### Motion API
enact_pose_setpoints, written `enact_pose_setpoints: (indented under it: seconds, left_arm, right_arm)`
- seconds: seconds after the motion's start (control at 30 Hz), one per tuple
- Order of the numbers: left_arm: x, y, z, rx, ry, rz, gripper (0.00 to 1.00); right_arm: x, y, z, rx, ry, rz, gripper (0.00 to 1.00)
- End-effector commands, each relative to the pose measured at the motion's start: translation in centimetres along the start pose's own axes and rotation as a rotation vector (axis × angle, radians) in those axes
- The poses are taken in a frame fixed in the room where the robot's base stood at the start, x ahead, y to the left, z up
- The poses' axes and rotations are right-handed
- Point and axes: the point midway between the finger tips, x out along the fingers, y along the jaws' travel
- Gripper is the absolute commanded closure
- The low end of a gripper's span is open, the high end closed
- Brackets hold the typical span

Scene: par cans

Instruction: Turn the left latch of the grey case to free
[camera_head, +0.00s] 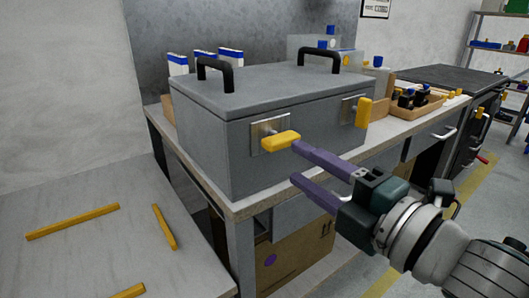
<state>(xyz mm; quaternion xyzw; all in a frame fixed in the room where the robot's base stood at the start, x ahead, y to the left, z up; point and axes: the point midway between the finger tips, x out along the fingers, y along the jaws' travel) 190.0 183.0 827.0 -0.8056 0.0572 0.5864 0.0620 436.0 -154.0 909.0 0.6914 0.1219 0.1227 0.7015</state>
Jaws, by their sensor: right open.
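The grey case (210,150) stands closed on a workbench, with two black handles on its lid. Its left latch is a yellow lever (281,141) on a metal plate, lying about level and pointing right. The right latch (363,112) is a yellow lever standing upright on its own plate. My right gripper (294,163) is open, with its purple fingers pointing at the left latch. The upper fingertip is at or very near the lever's right end, and the lower one is below it. I cannot tell whether it touches. My left gripper is not in view.
The workbench (410,129) carries a wooden tray (425,107) of dark items right of the case. Blue-and-white boxes (204,58) stand behind the case. A lower grey surface (85,255) at left holds yellow bars. A cardboard box (290,262) sits under the bench.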

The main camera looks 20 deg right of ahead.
Motion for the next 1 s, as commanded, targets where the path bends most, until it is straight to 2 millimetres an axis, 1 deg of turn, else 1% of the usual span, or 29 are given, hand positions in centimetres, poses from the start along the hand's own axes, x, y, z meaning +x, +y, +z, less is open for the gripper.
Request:
enact_pose_setpoints:
  seconds: [0.03,0.1,0.23,0.33,0.57,0.67,0.77,0.87,0.9,0.97,1.0]
  left_arm:
    - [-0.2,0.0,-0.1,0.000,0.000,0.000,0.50]
    - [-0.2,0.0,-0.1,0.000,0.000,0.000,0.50]
    - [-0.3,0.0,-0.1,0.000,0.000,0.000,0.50]
    - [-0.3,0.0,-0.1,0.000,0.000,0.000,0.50]
    - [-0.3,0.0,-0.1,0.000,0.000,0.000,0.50]
    - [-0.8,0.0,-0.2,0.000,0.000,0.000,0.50]
    - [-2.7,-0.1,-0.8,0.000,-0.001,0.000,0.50]
    - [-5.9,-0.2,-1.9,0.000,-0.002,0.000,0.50]
    - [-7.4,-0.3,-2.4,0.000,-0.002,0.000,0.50]
    - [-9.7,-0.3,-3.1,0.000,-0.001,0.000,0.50]
    - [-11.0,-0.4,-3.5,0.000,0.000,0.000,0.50]
  right_arm:
    - [-0.9,0.1,0.0,-0.001,0.001,-0.002,0.50]
    - [-1.8,0.0,0.0,-0.001,0.001,-0.001,0.50]
    - [-2.9,0.0,0.0,-0.001,0.000,0.000,0.50]
    - [-3.2,0.0,0.0,-0.002,0.000,0.000,0.50]
    - [-3.2,0.0,0.0,-0.002,0.000,0.001,0.50]
    - [-3.2,0.5,0.1,0.016,-0.013,-0.007,0.50]
    - [-3.6,2.1,0.9,0.112,-0.083,-0.053,0.50]
    - [-4.7,4.4,2.0,0.307,-0.220,-0.143,0.50]
    - [-5.6,5.2,2.4,0.408,-0.290,-0.191,0.50]
    - [-7.2,6.4,2.6,0.573,-0.398,-0.267,0.50]
    - [-8.4,7.0,2.5,0.680,-0.472,-0.321,0.50]
